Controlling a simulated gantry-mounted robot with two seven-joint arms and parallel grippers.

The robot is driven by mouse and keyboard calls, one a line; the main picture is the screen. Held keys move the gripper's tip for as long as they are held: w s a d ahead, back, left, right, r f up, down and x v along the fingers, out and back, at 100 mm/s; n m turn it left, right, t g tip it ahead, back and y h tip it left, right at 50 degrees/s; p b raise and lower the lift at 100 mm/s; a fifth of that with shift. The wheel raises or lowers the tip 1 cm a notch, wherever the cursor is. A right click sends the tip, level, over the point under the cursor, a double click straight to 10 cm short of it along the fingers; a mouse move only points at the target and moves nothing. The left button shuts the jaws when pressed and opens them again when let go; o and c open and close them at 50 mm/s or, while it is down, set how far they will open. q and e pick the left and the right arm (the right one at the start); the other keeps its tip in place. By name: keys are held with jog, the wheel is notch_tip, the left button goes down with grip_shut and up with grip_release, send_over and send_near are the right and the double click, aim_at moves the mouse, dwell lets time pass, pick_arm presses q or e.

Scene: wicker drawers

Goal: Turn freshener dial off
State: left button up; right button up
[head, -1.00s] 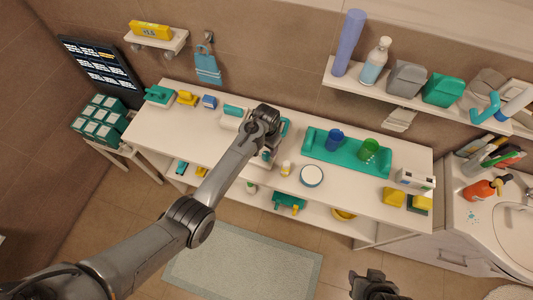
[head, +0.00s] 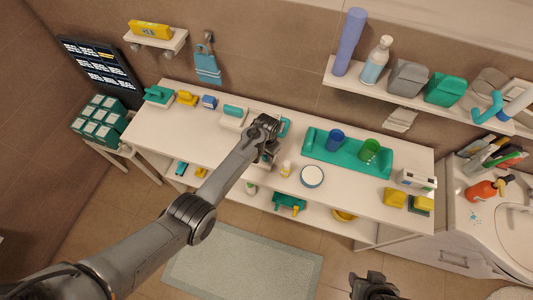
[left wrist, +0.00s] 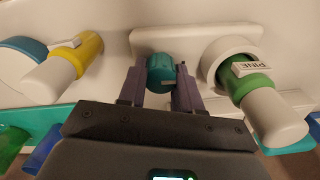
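The teal freshener dial (left wrist: 160,73) is a short ribbed knob on a white plate (left wrist: 150,40) in the left wrist view. A green bottle labelled PINE (left wrist: 248,82) sits in a round white holder to its right. My left gripper (left wrist: 160,88) has a finger on each side of the dial. The fingers are apart, and I see no firm contact with it. In the head view my left gripper (head: 266,158) is over the middle of the counter and hides most of the freshener. My right gripper (head: 372,286) is at the bottom edge, away from the counter; its fingers are unclear.
The white counter (head: 170,130) holds a teal tray (head: 318,155) with blue and green cups, a round white-topped jar (head: 311,176) and yellow sponges (head: 394,198). A yellow bottle (left wrist: 80,50) is left of the dial in the wrist view. A loaded shelf hangs above.

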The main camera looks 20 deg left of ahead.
pick_arm(q)
jog(key=c, duration=0.4)
jog(key=shift+m, duration=0.4)
jog(key=m+p, duration=0.1)
jog(key=m, duration=0.1)
jog(key=shift+r+m, duration=0.1)
jog(key=shift+m, duration=0.3)
jog(key=m+p, duration=0.1)
jog(key=m, duration=0.3)
jog(key=shift+m, duration=0.3)
jog(key=m, duration=0.4)
jog(key=shift+s+m, duration=0.1)
jog(key=shift+m, duration=0.2)
jog(key=m+b, duration=0.1)
jog(key=m, duration=0.4)
jog(key=shift+d+b, duration=0.1)
jog(key=shift+b, duration=0.25)
jog(key=shift+s, duration=0.1)
